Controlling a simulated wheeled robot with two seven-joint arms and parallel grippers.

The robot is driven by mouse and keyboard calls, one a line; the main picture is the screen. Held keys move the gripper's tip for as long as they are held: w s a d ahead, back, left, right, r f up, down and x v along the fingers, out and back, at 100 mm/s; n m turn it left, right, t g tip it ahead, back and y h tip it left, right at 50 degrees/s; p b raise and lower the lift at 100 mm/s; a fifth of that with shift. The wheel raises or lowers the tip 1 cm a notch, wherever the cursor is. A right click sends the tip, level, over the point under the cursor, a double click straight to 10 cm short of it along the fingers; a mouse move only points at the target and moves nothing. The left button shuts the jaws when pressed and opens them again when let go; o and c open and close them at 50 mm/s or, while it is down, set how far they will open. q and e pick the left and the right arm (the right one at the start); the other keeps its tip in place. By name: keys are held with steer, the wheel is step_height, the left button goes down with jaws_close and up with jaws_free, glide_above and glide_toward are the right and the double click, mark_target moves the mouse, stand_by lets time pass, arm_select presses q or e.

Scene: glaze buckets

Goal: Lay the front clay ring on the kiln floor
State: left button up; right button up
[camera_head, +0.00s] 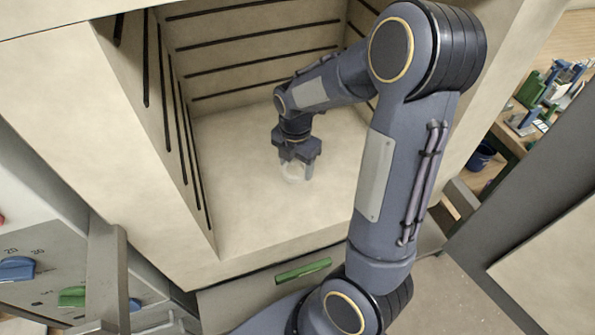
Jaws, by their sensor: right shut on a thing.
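My right arm reaches into the open kiln, and its gripper (296,170) points down over the pale kiln floor (250,205). The right gripper is shut on a whitish clay ring (293,178), which shows between and just below its fingers. The ring is low, at or close to the floor; I cannot tell whether it touches. The fingers partly hide it. My left gripper is not in view.
The kiln walls with dark slots (165,110) stand close on the left and back. The kiln floor around the gripper is clear where it shows. A green handle (303,270) is below the opening. A dark blue bucket (481,156) and a cluttered workbench are at the right.

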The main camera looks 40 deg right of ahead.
mark_target(298, 173)
steer(key=shift+d+f, duration=0.15)
steer(key=shift+f, duration=0.8)
steer(key=shift+d+f, duration=0.1)
steer(key=shift+f, duration=0.8)
steer(key=shift+f+b, duration=0.25)
steer(key=shift+b, duration=0.05)
steer(key=o, duration=1)
steer(key=shift+r, duration=0.1)
